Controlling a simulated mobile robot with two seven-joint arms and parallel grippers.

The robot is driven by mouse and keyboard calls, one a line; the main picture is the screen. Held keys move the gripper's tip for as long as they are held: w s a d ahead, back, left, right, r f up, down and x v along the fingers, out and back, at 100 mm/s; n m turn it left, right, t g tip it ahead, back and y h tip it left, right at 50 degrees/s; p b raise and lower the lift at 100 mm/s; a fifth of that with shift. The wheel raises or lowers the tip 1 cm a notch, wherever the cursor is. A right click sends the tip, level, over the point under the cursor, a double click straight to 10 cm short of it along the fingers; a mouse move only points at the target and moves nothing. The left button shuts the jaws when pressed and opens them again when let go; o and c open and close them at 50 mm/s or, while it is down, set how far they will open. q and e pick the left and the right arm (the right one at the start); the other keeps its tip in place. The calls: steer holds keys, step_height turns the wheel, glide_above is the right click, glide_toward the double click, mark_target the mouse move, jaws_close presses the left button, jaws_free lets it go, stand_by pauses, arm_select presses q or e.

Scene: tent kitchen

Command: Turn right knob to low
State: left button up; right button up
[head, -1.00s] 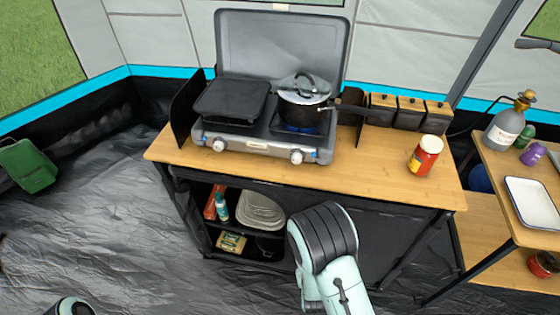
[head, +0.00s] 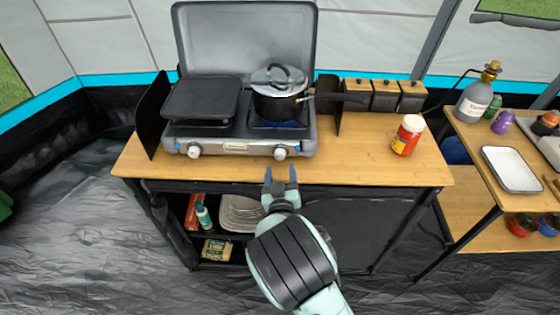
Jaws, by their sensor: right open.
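The right knob (head: 280,152) is a round whitish knob on the front of the grey camping stove (head: 236,146). A blue flame shows under the lidded pot (head: 279,92) on the right burner. The left knob (head: 194,150) is on the same front panel. My right gripper (head: 281,174) is open and empty, its two fingers pointing up just below the right knob in the picture. It appears apart from the knob, though the depth is hard to judge. My left gripper is not in view.
The stove stands on a wooden counter (head: 370,165). A black griddle (head: 202,98) covers the left burner. The pot's handle sticks out to the right. A red jar (head: 408,135) and several canisters (head: 385,95) stand right of the stove. The counter front is clear.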

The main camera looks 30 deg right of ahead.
mark_target(280, 157)
steer(key=x, duration=0.5)
steer(key=c, duration=1)
